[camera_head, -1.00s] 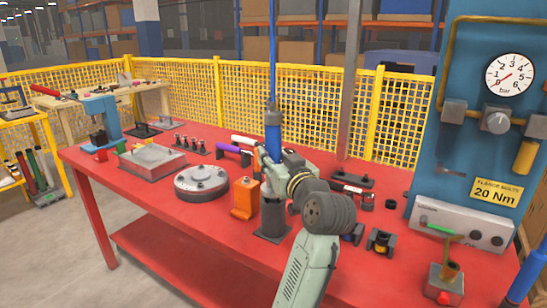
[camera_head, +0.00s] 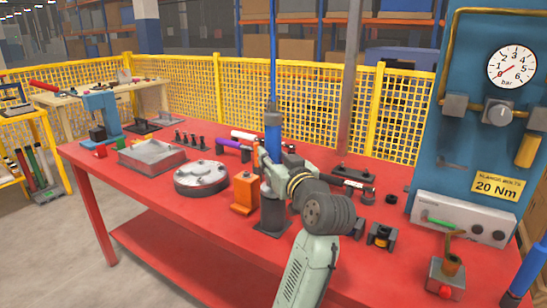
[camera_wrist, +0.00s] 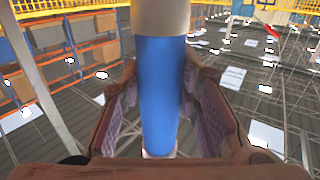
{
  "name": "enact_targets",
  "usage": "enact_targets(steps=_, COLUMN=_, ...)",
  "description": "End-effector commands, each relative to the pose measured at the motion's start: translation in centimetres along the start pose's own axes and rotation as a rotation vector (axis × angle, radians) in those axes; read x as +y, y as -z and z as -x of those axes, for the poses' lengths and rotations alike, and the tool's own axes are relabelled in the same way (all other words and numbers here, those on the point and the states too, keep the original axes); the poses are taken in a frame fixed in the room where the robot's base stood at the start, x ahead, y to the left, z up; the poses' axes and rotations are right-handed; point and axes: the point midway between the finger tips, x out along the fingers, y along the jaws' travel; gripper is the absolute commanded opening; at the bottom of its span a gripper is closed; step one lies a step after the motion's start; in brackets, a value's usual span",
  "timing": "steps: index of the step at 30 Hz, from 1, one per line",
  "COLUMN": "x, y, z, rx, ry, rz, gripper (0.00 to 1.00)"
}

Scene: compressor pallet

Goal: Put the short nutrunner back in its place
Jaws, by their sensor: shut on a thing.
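My gripper (camera_head: 271,160) is shut on an upright blue cylindrical tool, probably the short nutrunner (camera_head: 273,144), with a grey upper end. In the wrist view the tool's blue body (camera_wrist: 160,95) stands between the two jaws, with a beige section at the top and a pale end at the bottom. A dark grey stand with a square base plate (camera_head: 271,228) is on the red table, just below the gripper in the head view. My arm hides part of this stand. I cannot tell whether the tool's lower end touches the stand.
An orange block (camera_head: 244,194) and a round grey flange (camera_head: 200,178) are left of the stand on the red table (camera_head: 150,205). A purple-handled tool (camera_head: 234,145) lies behind. A black-and-yellow part (camera_head: 379,236) and a blue gauge panel (camera_head: 470,120) are to the right.

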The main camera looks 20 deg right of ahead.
Motion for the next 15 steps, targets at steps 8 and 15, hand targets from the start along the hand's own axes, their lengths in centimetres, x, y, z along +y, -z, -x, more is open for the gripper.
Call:
enact_targets(steps=8, x=-0.03, y=-0.09, z=0.07, rx=0.006, ry=0.000, rz=0.002, gripper=0.34)
enact_targets(steps=15, x=-0.02, y=-0.23, z=0.03, rx=0.003, ry=0.000, rz=0.001, gripper=0.49)
